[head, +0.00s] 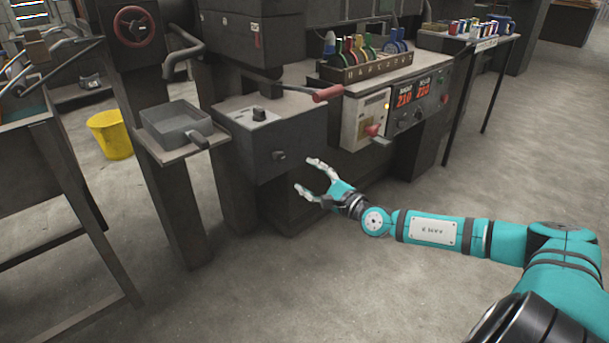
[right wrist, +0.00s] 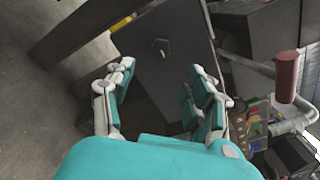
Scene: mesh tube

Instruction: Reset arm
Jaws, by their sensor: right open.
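My right gripper (head: 315,179) is open and empty in the head view, in front of the dark machine box (head: 270,140). My right arm reaches in from the right edge. In the right wrist view the gripper's fingers (right wrist: 164,88) stand apart with nothing between them, and the box's dark face with a small knob lies beyond. A lever with a red grip (head: 327,93) sticks out above the box; its red grip also shows in the right wrist view (right wrist: 286,77). My left gripper is not in view.
A grey tray (head: 176,127) sits on a ledge at left. A control panel (head: 415,100) with red displays and a second red-handled lever (head: 374,131) is right of the box. A yellow bucket (head: 110,135) stands on the floor. The floor in front is clear.

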